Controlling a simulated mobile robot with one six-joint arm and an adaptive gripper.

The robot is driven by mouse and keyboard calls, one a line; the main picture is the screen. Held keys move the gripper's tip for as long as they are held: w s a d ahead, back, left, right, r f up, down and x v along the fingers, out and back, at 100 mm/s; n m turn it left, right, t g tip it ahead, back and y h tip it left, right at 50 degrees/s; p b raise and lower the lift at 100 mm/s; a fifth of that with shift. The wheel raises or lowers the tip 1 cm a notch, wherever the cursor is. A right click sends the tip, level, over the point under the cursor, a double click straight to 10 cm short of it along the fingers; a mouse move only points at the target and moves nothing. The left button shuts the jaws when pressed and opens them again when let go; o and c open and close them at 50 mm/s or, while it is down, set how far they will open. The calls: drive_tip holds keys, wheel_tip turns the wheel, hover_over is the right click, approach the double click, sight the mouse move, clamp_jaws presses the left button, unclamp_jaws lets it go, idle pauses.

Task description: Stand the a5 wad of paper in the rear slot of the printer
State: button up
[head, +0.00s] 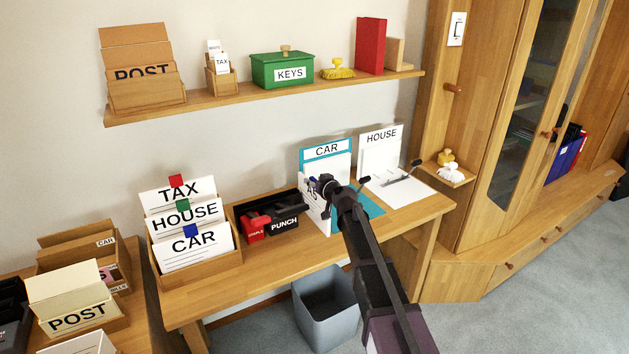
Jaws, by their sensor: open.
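A white upright item (313,212), marked with letters that look like "A5", stands on the desk in the head view. It is in front of the blue-edged CAR board, and its right side is partly hidden by my arm. I cannot tell whether it is a loose wad or a holder. My gripper (328,184) is at its upper right edge in the picture; the fingers are small and dark, and contact cannot be told. The gripper is open. No printer can be made out for certain; a dark object (12,318) is cut off at the left edge.
On the desk (280,263) stand a TAX/HOUSE/CAR card box (200,275), a black tray (282,236) with red and black tools, and a HOUSE board (381,146). A shelf (230,97) hangs above. A grey bin (325,310) stands below. A cabinet (487,130) is at right.

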drive_tip(key=p+v, duration=0.2)
drive_tip(key=v, duration=0.9)
drive_tip(key=shift+s+f, duration=0.1)
drive_tip(key=shift+s, duration=0.05)
idle(0.4)
drive_tip(key=s+d+f+m+g+h, duration=0.1)
drive_tip(key=s+d+f+g, duration=0.3)
drive_tip(key=s, duration=0.5)
drive_tip(key=s+d+f+m+g+h, duration=0.2)
drive_tip(key=s+d+f+g+h, duration=0.2)
drive_tip(key=s+d, duration=0.4)
drive_tip(key=s+d+f+m+g+h, duration=0.1)
drive_tip(key=s+d+f+g+h, duration=0.2)
drive_tip(key=s, duration=0.8)
drive_tip(key=d+f+g, duration=0.2)
drive_tip(key=d+f, duration=0.1)
drive_tip(key=d, duration=0.1)
drive_tip(key=shift+s+f+m, duration=0.25)
drive_tip(key=shift+s+m, duration=0.15)
drive_tip(key=shift+c, duration=0.2)
clamp_jaws()
